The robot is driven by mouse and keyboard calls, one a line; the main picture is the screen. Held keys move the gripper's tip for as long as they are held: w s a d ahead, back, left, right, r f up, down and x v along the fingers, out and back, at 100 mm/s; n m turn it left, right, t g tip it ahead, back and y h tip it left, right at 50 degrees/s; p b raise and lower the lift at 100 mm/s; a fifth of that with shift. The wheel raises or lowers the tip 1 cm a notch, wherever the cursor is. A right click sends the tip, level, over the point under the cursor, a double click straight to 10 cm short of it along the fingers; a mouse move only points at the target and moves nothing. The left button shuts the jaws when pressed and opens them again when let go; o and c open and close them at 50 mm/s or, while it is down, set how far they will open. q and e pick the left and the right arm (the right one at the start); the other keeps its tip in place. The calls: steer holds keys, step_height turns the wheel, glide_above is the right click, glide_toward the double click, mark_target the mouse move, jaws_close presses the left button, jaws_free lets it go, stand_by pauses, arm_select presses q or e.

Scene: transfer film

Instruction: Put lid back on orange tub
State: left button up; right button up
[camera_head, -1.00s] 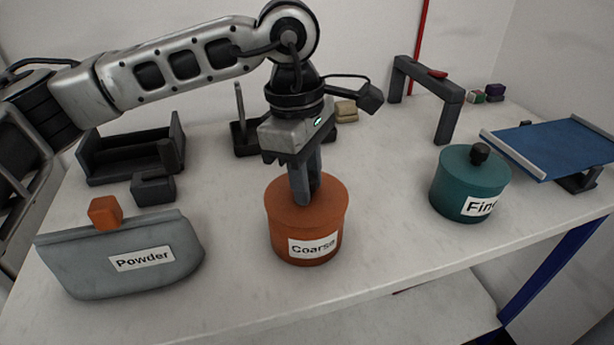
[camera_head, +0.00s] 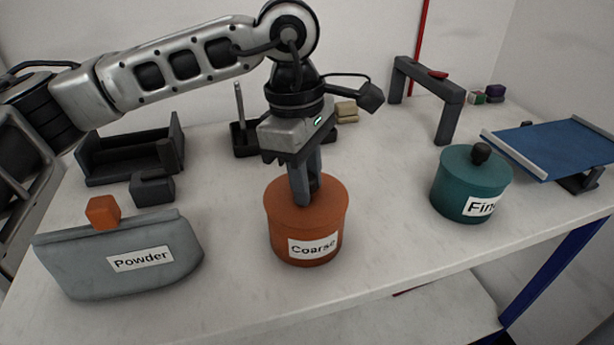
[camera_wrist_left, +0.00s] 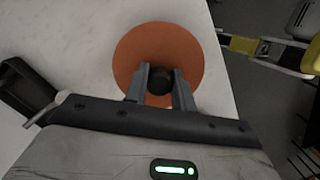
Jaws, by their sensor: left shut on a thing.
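The orange tub (camera_head: 312,246), labelled "Coarse", stands upright on the table at the middle. Its orange lid (camera_head: 330,192) sits on top of it, level, with no gap that I can see. My left gripper (camera_head: 305,199) points straight down over the lid, shut on its knob. In the left wrist view the round lid (camera_wrist_left: 184,57) shows from above, with the dark knob (camera_wrist_left: 160,78) between the two fingers (camera_wrist_left: 159,90). The lid hides the inside of the tub. My right gripper is not in view.
A grey "Powder" pouch (camera_head: 170,245) with an orange knob stands at left. A teal "Fine" tub (camera_head: 462,198) stands at right, before a blue sloped panel (camera_head: 555,145). Dark holders and a dark arch (camera_head: 447,117) stand behind.

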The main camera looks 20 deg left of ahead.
arm_select(q)
steer(key=o, duration=1.5)
steer(key=shift+r+p, duration=1.05)
steer(key=shift+r, duration=0.85)
steer(key=shift+r+p, duration=0.9)
steer(key=shift+r, duration=0.7)
steer(key=shift+c, duration=0.2)
